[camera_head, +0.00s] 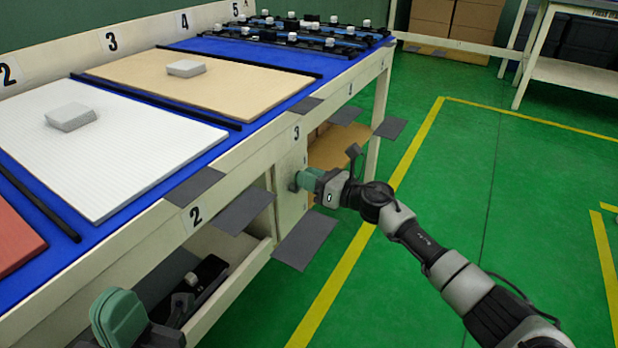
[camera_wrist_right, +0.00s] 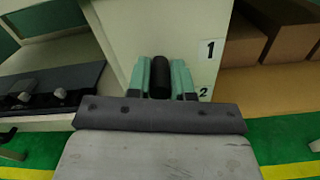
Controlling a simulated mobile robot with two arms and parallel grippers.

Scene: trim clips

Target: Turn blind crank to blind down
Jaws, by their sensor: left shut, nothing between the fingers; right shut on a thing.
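The blind crank shows in the right wrist view as a black rounded handle (camera_wrist_right: 160,76) between the two green fingers, in front of the pale panel. My right gripper (camera_head: 302,180) is shut on this handle at the bench's front panel (camera_head: 290,206). No blind can be clearly identified. My left gripper (camera_head: 118,316) is at the lower left of the head view, beside the bench front, shut and empty.
The bench carries a white board (camera_head: 150,150), a tan board (camera_head: 240,90) and a red board (camera_head: 14,238) on blue. Dark grey flaps (camera_head: 305,240) stick out from its front edge. An open lower shelf (camera_head: 240,285) holds a black tray. Green floor on the right is clear.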

